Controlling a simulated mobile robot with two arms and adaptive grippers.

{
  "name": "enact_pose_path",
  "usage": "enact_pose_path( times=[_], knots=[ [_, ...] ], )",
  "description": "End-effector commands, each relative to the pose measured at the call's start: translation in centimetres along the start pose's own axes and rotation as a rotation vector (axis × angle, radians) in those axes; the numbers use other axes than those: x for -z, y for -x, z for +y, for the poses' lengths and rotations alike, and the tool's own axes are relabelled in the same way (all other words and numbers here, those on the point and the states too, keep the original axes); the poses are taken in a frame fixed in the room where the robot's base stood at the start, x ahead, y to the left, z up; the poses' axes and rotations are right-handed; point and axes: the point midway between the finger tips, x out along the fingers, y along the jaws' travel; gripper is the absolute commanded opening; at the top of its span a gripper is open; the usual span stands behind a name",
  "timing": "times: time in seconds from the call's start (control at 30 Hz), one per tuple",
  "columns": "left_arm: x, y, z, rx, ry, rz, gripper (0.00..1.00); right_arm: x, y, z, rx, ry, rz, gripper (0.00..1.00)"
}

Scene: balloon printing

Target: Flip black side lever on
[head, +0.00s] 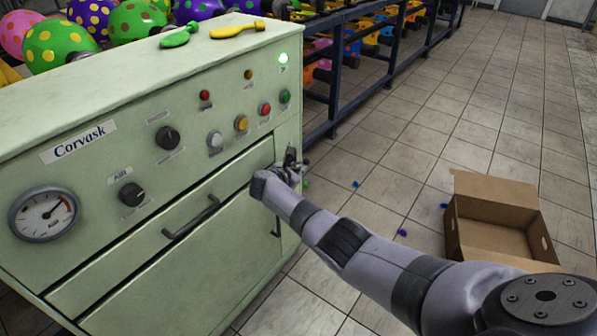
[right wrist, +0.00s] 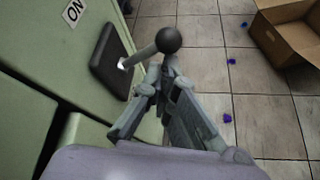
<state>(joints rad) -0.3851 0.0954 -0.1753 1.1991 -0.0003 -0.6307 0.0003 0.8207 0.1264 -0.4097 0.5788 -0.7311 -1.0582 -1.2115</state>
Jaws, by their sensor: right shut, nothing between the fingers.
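The black side lever is on the machine's side near its front corner. In the right wrist view the lever's black plate (right wrist: 108,62) carries a grey rod ending in a black ball knob (right wrist: 168,40). A white "ON" label (right wrist: 73,13) sits above the plate. My right gripper (right wrist: 166,78) is shut and empty, its fingertips just below the knob and close to the rod; I cannot tell if they touch. In the head view the right gripper (head: 290,170) covers most of the lever. My left gripper is not in view.
An open cardboard box (head: 497,222) stands on the tiled floor at right. A dark rack (head: 385,60) with balloons stands behind. Small blue scraps lie on the floor.

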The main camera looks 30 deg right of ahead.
Motion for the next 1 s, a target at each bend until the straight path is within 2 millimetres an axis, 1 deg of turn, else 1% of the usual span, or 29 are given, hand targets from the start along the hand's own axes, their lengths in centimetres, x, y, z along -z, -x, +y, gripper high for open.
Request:
enact_pose_path(
  times=[0.2,0.43,0.47,0.57,0.67,0.87,1.0],
  knots=[
    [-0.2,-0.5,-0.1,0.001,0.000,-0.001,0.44,-0.2,0.1,0.1,0.000,0.000,0.000,0.00],
    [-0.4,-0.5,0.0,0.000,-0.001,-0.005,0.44,-0.2,0.1,0.1,0.000,0.000,-0.001,0.00],
    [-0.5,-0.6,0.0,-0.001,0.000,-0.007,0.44,-0.2,0.1,0.1,0.000,0.000,-0.001,0.00],
    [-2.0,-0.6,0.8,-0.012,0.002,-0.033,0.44,-0.2,0.1,0.1,-0.001,-0.001,-0.001,0.00],
    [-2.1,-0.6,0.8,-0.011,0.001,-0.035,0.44,-0.1,0.4,0.1,-0.001,-0.001,-0.001,0.00],
    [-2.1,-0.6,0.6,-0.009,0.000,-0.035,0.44,-0.1,1.7,0.1,-0.003,-0.001,-0.001,0.00],
    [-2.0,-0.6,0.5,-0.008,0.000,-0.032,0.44,-0.1,3.1,0.0,-0.002,-0.002,0.002,0.00]
  ],
)
